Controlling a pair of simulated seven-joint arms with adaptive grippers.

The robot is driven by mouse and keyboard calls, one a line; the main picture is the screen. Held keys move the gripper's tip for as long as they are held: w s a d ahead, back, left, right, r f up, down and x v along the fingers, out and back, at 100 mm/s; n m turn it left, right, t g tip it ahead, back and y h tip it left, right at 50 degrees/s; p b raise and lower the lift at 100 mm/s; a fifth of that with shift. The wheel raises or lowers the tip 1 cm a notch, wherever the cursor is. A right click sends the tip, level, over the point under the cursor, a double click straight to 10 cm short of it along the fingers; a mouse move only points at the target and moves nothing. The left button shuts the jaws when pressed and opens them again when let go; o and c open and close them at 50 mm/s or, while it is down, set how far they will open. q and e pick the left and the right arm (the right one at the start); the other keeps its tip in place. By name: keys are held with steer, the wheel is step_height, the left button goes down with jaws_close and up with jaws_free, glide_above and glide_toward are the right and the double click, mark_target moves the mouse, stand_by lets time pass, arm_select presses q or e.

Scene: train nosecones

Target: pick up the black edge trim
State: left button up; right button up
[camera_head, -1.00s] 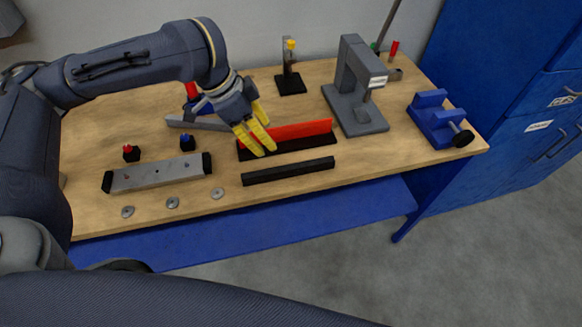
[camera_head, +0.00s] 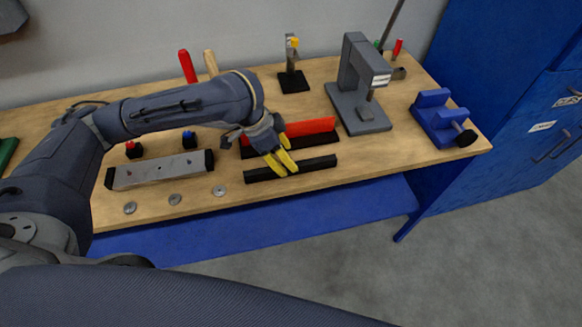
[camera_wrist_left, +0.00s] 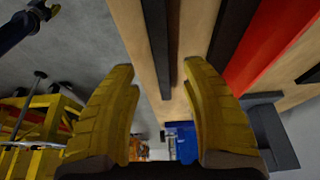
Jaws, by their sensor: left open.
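The black edge trim (camera_head: 315,165) is a long dark bar lying flat near the bench's front edge. It also shows in the left wrist view (camera_wrist_left: 158,40), running lengthwise through the gap between the two fingers. My left gripper (camera_head: 283,168) is open, with its yellow fingers over the left-middle part of the trim. The fingers (camera_wrist_left: 157,68) are on either side of it in the wrist view; I cannot tell how high above it they are. Nothing is held. My right gripper is not in view.
A red strip (camera_head: 312,126) on a black base lies just behind the trim. A grey bar (camera_head: 160,170) with black ends and several metal discs (camera_head: 175,199) lie to the left. A grey press (camera_head: 360,100) and a blue vise (camera_head: 437,118) stand to the right.

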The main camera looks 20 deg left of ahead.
arm_select(q)
steer(key=shift+x, duration=2.65)
steer(key=shift+o, duration=0.3)
steer(key=shift+a, duration=0.15)
jaws_close()
